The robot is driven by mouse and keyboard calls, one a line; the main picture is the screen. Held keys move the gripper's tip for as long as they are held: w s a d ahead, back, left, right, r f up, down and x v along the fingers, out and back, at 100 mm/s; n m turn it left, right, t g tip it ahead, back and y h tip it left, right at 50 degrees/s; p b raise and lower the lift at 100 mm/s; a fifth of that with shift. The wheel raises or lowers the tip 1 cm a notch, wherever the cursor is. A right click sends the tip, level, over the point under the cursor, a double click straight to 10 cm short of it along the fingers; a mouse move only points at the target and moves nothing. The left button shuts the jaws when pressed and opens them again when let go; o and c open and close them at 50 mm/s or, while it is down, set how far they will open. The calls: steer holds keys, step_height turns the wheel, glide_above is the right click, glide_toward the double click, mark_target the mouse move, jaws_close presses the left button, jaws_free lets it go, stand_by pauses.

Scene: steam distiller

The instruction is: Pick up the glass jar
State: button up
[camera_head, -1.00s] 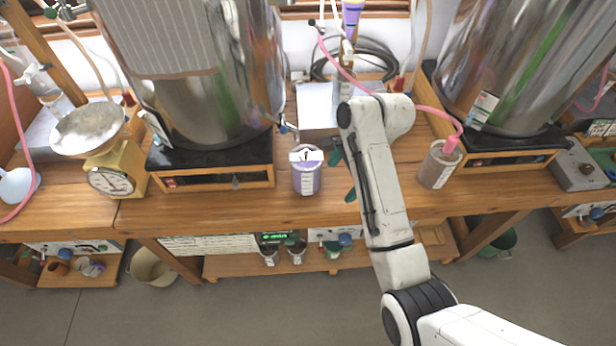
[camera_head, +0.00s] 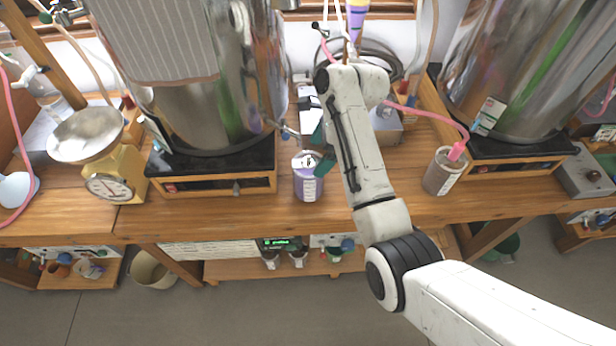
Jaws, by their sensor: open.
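A glass jar (camera_head: 308,186) with purple contents and a white label stands upright near the front edge of the wooden bench, left of my arm. My gripper (camera_head: 317,152) is open, and its teal fingers show beside the upper right of the jar. The arm hides most of the gripper body. One finger overlaps the jar's right rim in the picture. I cannot tell whether it touches the jar. A second jar (camera_head: 442,174) with a pink tube in its top stands to the right of my arm.
Large steel vessels stand on black-topped stands, left (camera_head: 212,158) and right (camera_head: 515,152). A yellow scale (camera_head: 116,180) with a metal pan stands further left. A metal box and coiled cable sit behind my arm. The bench front (camera_head: 240,208) between the jars is mostly clear.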

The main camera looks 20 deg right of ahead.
mark_target(312, 162)
steer(key=x, duration=0.7)
steer(key=shift+f+p, duration=0.25)
steer(key=shift+p, duration=0.1)
steer(key=c, duration=1.3)
steer(key=shift+a+r, duration=0.1)
steer(key=shift+r, duration=0.05)
steer(key=shift+c, duration=0.2)
